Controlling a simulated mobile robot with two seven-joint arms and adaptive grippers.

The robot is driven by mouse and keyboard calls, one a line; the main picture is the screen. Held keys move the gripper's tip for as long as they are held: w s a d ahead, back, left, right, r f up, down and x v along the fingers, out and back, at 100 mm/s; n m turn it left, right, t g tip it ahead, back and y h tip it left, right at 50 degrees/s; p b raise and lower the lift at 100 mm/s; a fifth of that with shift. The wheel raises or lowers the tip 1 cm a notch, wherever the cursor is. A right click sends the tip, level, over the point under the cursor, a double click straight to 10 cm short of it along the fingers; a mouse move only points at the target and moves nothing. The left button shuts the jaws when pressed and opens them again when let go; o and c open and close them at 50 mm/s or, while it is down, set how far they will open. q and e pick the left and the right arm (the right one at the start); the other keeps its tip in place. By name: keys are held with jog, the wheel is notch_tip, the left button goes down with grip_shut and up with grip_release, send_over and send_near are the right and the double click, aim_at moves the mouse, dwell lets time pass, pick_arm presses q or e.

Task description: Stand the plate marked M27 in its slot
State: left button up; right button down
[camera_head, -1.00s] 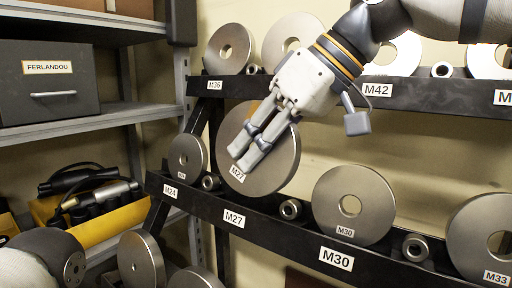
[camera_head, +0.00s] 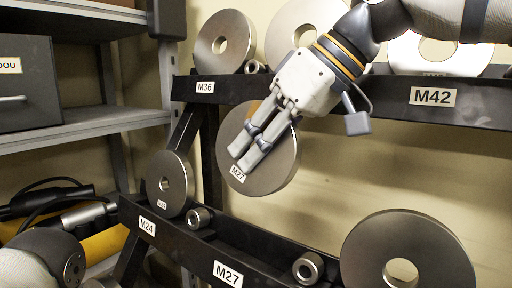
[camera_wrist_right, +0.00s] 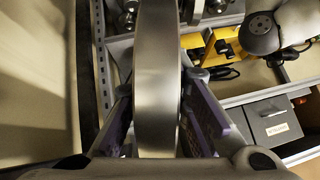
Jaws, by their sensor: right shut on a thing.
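The plate marked M27 (camera_head: 235,150) is a grey steel disc, its label low on its face. My right gripper (camera_head: 246,158) is shut on it, its fingers across the face in the head view and covering the centre. In the right wrist view the plate (camera_wrist_right: 157,70) shows edge-on between the two fingers (camera_wrist_right: 160,115). The plate hangs in the air above the lower rack rail. The slot label M27 (camera_head: 228,274) is on that rail, below the plate; the stretch between two spacers (camera_head: 199,218) (camera_head: 308,268) holds no plate. My left gripper is out of view.
A smaller plate (camera_head: 160,192) stands at label M24 on the left. A larger plate (camera_head: 368,250) stands right of the empty stretch. Upper-rail plates (camera_head: 208,40) are behind and above, close to the gripper. A grey shelf (camera_head: 90,124) is at left.

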jog(key=shift+r, duration=0.25)
jog(key=shift+s+a+f, duration=0.15)
jog(key=shift+s+f, duration=0.05)
jog(key=shift+f, duration=1.25)
jog(key=shift+s+a+f, duration=0.15)
jog(key=shift+s+f, duration=0.05)
jog(key=shift+f, duration=1.2)
jog(key=shift+s+a+f, duration=0.15)
jog(key=shift+s+f, duration=0.05)
jog(key=shift+f, duration=1.5)
jog(key=shift+s+d+f, duration=0.1)
jog(key=shift+f, duration=0.65)
jog(key=shift+s+d+f, duration=0.1)
jog(key=shift+f, duration=0.6)
jog(key=c, duration=1.4)
grip_release()
jog(key=shift+c, duration=0.2)
jog(key=shift+w+a+f, duration=0.15)
jog(key=shift+w+a, duration=0.1)
jog(key=shift+a, duration=0.05)
jog(key=shift+d, duration=0.1)
jog(key=shift+s+r, duration=0.1)
jog(key=shift+r, duration=0.1)
